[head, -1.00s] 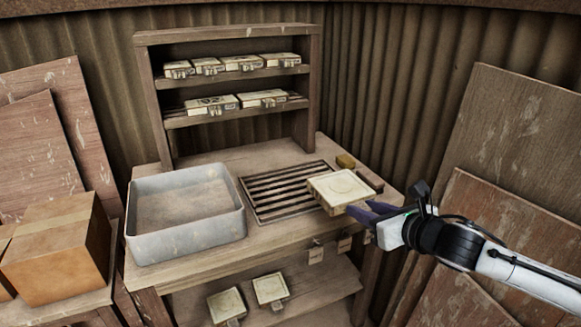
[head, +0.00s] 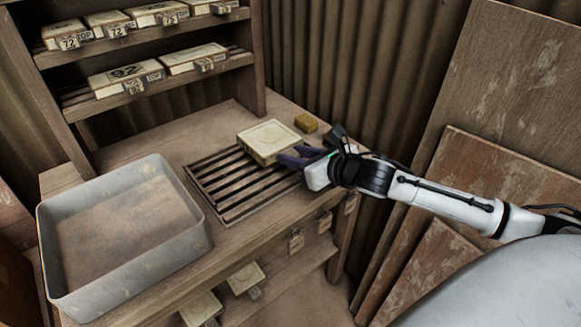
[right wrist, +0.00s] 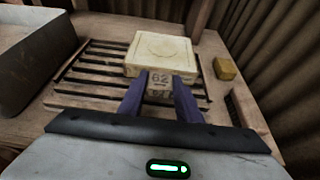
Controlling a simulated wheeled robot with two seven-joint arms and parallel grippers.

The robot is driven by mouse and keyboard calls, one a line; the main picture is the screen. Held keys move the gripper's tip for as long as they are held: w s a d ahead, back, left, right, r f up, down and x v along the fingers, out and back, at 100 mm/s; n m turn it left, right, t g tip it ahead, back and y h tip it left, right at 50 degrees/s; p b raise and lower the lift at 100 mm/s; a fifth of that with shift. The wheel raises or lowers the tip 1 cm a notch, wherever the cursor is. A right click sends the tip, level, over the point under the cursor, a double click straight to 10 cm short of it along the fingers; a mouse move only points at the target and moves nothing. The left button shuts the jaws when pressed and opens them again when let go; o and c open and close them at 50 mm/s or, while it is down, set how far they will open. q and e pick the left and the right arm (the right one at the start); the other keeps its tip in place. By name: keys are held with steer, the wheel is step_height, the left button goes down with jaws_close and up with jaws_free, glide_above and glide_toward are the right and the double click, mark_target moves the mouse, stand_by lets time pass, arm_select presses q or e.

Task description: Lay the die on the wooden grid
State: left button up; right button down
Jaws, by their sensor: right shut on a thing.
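The die (head: 270,139) is a pale cream square block with a faint round mark on top. In the right wrist view the die (right wrist: 161,51) shows a tag reading 62 on its near side. My right gripper (head: 291,158) is shut on that tag end. The die is over the back right part of the wooden grid (head: 215,182), a slatted rack on the bench. I cannot tell whether it touches the slats. The grid (right wrist: 85,75) also shows left of and below the die in the right wrist view. My left gripper is not in view.
A grey metal tray (head: 205,240) stands left of the grid. A small yellow-brown block (head: 306,123) lies behind the die at right. Shelves (head: 160,75) at back left hold several tagged dies. More dies sit on a lower shelf. Wooden boards (head: 480,130) lean at right.

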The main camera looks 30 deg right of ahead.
mark_target(295, 177)
steer(key=shift+w+f, duration=0.15)
steer(key=shift+f, duration=1.65)
steer(key=c, duration=1.3)
jaws_free()
steer(key=shift+f, duration=0.25)
steer(key=shift+r, duration=0.1)
